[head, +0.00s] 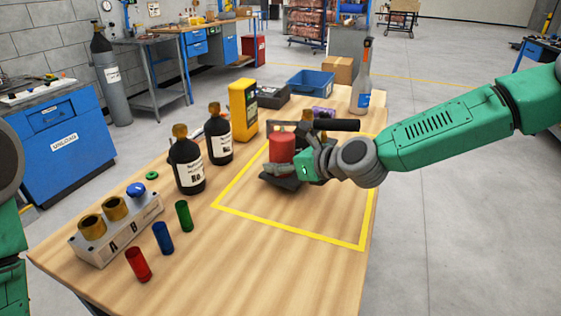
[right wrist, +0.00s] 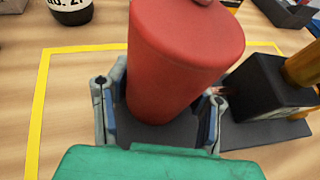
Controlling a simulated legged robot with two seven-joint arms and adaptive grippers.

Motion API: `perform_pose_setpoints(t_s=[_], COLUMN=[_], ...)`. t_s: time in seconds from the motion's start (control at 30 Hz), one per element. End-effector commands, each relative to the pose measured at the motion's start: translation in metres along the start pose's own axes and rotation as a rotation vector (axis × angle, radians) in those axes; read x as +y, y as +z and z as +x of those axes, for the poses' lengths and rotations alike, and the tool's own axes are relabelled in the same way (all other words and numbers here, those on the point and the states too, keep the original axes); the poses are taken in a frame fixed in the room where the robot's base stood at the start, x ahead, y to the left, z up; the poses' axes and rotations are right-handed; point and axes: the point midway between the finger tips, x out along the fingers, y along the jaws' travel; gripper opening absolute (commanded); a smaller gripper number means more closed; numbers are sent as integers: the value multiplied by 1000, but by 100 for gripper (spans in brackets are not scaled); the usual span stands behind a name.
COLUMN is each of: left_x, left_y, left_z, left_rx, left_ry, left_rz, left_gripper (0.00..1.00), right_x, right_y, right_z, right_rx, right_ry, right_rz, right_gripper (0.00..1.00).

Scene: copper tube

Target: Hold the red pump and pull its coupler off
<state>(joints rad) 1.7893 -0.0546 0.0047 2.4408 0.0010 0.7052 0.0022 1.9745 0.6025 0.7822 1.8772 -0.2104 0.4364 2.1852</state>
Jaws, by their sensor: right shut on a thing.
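The red pump (head: 281,152) stands upright inside the yellow outline on the table, on a dark base. My right gripper (head: 285,169) comes in from the right and is shut around the lower part of its red body. In the right wrist view the red body (right wrist: 185,60) stands between the two fingers (right wrist: 157,112). Beside it a black block (right wrist: 258,88) carries a brass-coloured cylindrical part (right wrist: 305,68), perhaps the coupler, cut off by the picture's edge. In the head view the arm and gripper partly hide this side. My left gripper is out of view.
Two dark bottles (head: 187,165) and a yellow device (head: 243,108) stand left of the outline. A clear bottle (head: 362,85) and a blue bin (head: 310,83) are behind. A grey block (head: 118,237) with brass parts and small coloured cylinders sits front left. The outline's front part is bare.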

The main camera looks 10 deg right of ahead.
Motion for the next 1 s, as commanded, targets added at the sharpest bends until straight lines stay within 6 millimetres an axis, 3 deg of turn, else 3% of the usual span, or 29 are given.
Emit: perform_pose_setpoints(t_s=[0.03,1.0], left_x=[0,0], left_y=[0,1], left_z=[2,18], left_rx=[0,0], left_ry=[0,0], left_rz=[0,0], left_gripper=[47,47], right_x=[-1,-1], right_y=[6,-14], right_z=[0,8], right_rx=[-14,-11], right_ry=[-4,-3], right_rz=[-8,-5], right_gripper=[0,0])
